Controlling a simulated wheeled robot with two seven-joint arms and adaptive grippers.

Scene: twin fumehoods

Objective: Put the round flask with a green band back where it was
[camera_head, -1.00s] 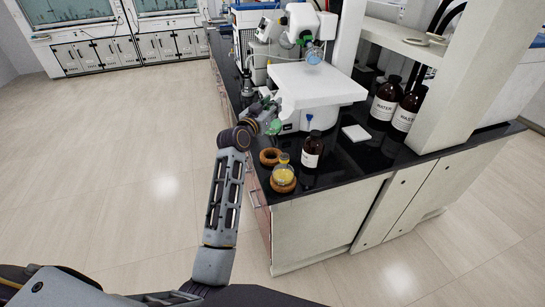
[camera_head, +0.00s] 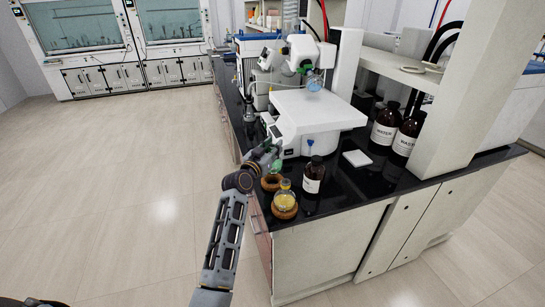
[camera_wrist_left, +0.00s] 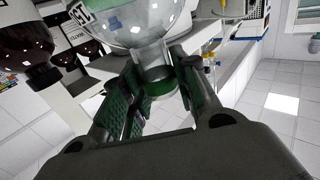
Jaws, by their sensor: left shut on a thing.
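The round flask with a green band is in my left gripper (camera_head: 266,155). In the wrist view its clear round glass body (camera_wrist_left: 150,30) fills the top middle, and the green-banded neck sits between the two fingers (camera_wrist_left: 160,82). In the head view only a small greenish part of the flask (camera_head: 276,166) shows, just above and behind an empty cork ring (camera_head: 271,183). I cannot tell whether it touches the ring. My right gripper is not in view.
A round flask with yellow liquid (camera_head: 285,196) sits on a second cork ring (camera_head: 286,211) nearer the bench corner. A brown bottle (camera_head: 313,180) stands to its right. A white instrument (camera_head: 318,112) is behind. Large brown bottles (camera_head: 386,125) stand further right. The bench edge is close.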

